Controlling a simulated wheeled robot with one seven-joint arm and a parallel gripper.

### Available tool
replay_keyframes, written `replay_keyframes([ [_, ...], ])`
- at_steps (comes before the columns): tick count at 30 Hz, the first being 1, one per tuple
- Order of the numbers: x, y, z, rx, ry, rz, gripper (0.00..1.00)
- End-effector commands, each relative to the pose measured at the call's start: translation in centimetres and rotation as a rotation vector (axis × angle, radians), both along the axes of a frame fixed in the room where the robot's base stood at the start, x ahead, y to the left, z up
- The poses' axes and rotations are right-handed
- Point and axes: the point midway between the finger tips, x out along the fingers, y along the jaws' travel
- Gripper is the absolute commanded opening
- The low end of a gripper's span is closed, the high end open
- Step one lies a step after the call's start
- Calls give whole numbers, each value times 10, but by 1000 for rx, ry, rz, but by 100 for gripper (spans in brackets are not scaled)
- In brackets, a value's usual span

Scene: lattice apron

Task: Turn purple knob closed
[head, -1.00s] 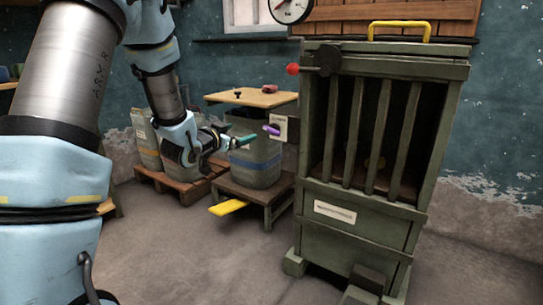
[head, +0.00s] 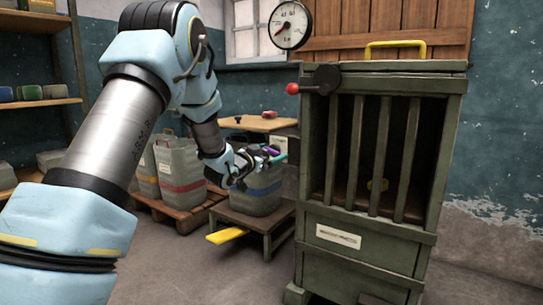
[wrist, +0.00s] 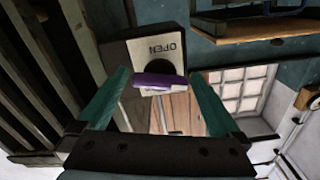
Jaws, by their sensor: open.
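The purple knob (head: 271,150) is on the left side of the green barred cabinet, by a pale label plate (head: 283,142). In the wrist view the knob (wrist: 159,80) is a purple bar across the picture, in front of the plate marked OPEN (wrist: 168,50). My gripper (head: 267,155) is at the knob. In the wrist view my gripper (wrist: 160,76) is open, with one teal finger on each side of the knob and a gap at both ends. Contact is not visible.
The green barred cabinet (head: 313,215) stands to the right, with a red-tipped lever (head: 293,88) and a yellow top handle (head: 395,45). A bin (head: 257,195) stands on a low stand with a yellow pedal (head: 228,235) below my gripper. A wooden tabletop (head: 255,123) is behind.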

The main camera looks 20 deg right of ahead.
Motion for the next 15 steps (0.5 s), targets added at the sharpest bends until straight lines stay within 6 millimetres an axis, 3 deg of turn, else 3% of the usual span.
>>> replay_keyframes([
  [11, 4, -7, 0, -1, 1, 0, 100],
  [15, 4, -7, 0, -1, 1, 0, 88],
])
